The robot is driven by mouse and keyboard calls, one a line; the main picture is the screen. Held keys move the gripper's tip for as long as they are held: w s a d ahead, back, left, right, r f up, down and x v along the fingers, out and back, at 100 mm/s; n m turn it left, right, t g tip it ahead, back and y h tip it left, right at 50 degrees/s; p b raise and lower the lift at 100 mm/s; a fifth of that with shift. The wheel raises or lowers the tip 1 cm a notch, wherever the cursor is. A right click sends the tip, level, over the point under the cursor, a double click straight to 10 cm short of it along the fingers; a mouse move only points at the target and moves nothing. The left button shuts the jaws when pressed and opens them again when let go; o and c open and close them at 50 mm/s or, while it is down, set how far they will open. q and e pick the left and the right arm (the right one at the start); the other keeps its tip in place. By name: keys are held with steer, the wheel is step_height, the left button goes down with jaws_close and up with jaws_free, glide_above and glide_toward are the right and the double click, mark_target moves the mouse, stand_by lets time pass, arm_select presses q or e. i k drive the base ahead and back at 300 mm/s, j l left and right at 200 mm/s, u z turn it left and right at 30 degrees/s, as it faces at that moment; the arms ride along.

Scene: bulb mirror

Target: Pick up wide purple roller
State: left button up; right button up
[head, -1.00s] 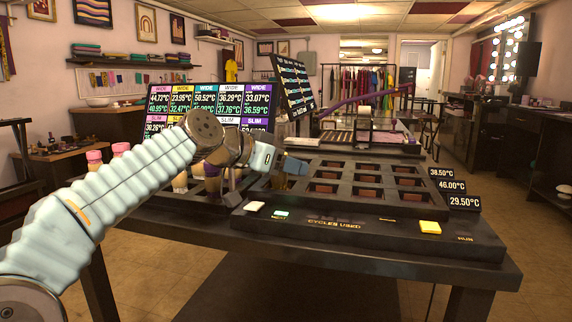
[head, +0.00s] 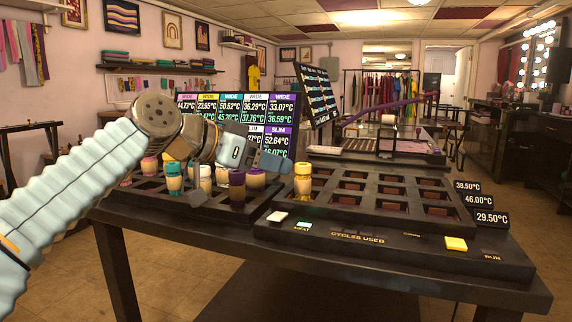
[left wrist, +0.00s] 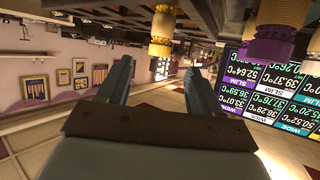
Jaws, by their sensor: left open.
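A purple roller (left wrist: 268,45) shows there to the right of the fingers. My right gripper is not in view.
A yellow roller (head: 303,180) stands in the left end of the slotted tray (head: 400,222). Pink (head: 149,165), teal-banded (head: 174,178) and pale (head: 206,180) rollers stand in the rack. Temperature boards (head: 272,110) rise close behind. Buttons, one yellow (head: 456,244), line the front panel.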

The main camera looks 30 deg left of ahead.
mark_target(256, 179)
steer(key=k+j, duration=0.25)
steer(key=k, duration=0.2)
steer(key=k+j, duration=0.3)
steer(key=k, duration=0.2)
